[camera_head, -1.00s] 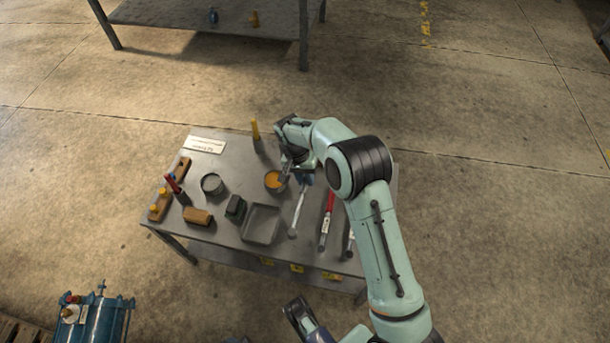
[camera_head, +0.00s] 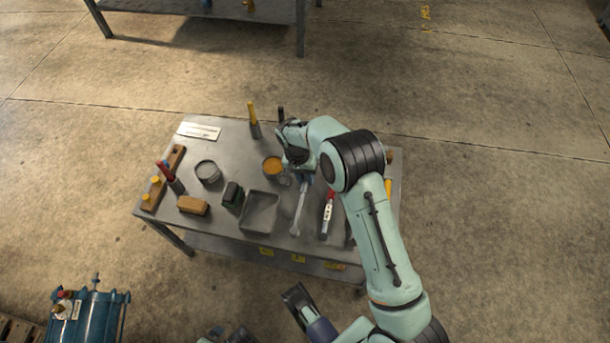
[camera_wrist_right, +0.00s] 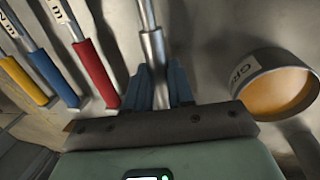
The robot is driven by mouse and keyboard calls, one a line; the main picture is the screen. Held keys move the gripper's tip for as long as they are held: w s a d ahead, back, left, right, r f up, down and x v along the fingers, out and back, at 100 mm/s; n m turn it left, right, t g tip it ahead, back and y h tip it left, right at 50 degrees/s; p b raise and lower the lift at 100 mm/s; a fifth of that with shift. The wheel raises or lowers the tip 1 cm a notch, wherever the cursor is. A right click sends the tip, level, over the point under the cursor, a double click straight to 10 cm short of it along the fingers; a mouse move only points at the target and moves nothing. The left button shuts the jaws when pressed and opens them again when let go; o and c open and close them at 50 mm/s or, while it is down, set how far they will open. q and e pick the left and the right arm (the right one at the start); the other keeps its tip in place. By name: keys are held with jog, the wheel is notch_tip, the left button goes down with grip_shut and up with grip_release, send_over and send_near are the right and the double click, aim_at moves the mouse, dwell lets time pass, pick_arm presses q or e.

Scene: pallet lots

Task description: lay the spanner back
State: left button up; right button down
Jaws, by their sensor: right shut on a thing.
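My right gripper (camera_head: 303,180) is shut on a silver spanner (camera_head: 299,209) over the right half of the table (camera_head: 225,240). In the head view the spanner's free end points toward the near table edge, between the grey tray and a red-handled tool. In the right wrist view the gripper's blue fingers (camera_wrist_right: 160,88) close around the spanner's bright shaft (camera_wrist_right: 152,45). I cannot tell whether the spanner touches the tabletop.
A red-handled tool (camera_head: 327,214) lies right of the spanner; the wrist view also shows blue (camera_wrist_right: 54,77) and yellow (camera_wrist_right: 22,80) handles. An orange-filled tin (camera_head: 272,165), a grey tray (camera_head: 260,212) and a green-black block (camera_head: 232,195) stand left.

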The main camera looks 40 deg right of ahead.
pick_arm(q)
jog(key=shift+f, duration=0.1)
pick_arm(e)
jog(key=shift+f, duration=0.2)
dwell(0.4)
jog(key=c, duration=0.9)
grip_release()
jog(key=shift+r, duration=0.25)
jog(key=r, duration=0.1)
jog(key=r+p, duration=0.1)
jog(key=r, duration=0.1)
jog(key=shift+w+a+r, duration=0.1)
jog(key=shift+w+a, duration=0.1)
jog(key=shift+w, duration=0.15)
pick_arm(q)
jog(key=shift+g, duration=0.4)
jog(key=r, duration=0.1)
jog(key=s+d+r+p, duration=0.2)
jog(key=shift+s+r, duration=0.1)
jog(key=shift+r, duration=0.3)
pick_arm(e)
notch_tip(320, 180, up, 9)
jog(key=w, duration=0.1)
jog(key=shift+w+a+r, duration=0.2)
jog(key=shift+w+a, duration=0.1)
jog(key=shift+a, duration=0.15)
